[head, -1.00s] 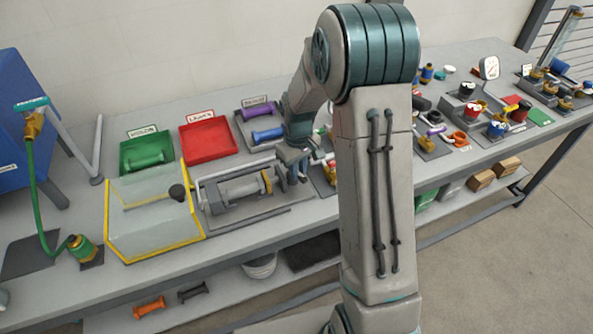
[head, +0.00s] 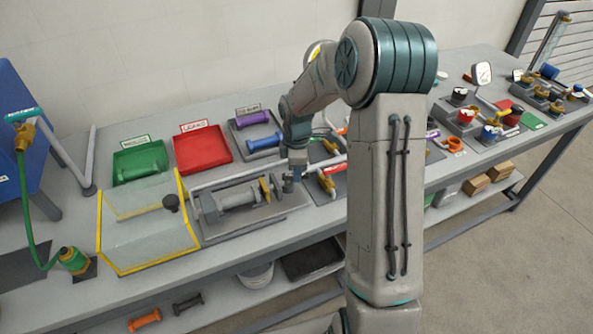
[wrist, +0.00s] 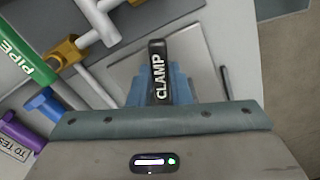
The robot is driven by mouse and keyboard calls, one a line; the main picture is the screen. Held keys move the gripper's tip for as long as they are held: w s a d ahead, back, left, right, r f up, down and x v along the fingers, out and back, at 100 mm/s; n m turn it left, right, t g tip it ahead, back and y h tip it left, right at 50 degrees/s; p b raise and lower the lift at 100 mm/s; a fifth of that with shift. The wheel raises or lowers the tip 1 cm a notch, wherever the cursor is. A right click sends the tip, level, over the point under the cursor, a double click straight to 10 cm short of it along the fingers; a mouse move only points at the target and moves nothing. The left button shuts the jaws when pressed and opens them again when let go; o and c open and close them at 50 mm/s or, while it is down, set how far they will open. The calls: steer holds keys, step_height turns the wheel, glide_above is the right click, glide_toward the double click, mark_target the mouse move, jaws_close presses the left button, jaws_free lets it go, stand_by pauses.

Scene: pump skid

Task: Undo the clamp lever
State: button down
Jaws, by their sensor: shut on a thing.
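The clamp lever (wrist: 158,72) is a black upright handle marked CLAMP in the wrist view. My gripper (wrist: 159,90) has its blue fingers shut on it, one on each side. In the head view my gripper (head: 291,183) is at the right end of a grey fixture (head: 240,200) that carries a grey cylinder and a brass-coloured ring. My gripper hides the lever there, and I cannot tell the lever's angle from this view.
A clear yellow-edged guard (head: 148,228) with a black knob stands left of the fixture. Green (head: 140,163) and red (head: 202,149) trays and a purple-and-blue spool tray lie behind. Pipes and valves (head: 328,165) are close on the right. The bench's front strip is mostly clear.

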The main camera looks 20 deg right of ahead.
steer(key=shift+w+r+n+p, duration=0.1)
steer(key=shift+w+n+p, duration=0.2)
steer(key=shift+n, duration=0.75)
steer(key=shift+w+n+p, duration=0.3)
steer(key=shift+n, duration=0.75)
steer(key=c, duration=1.6)
jaws_free()
step_height(320, 180, up, 14)
steer(key=shift+f+b, duration=0.15)
steer(key=shift+b, duration=0.55)
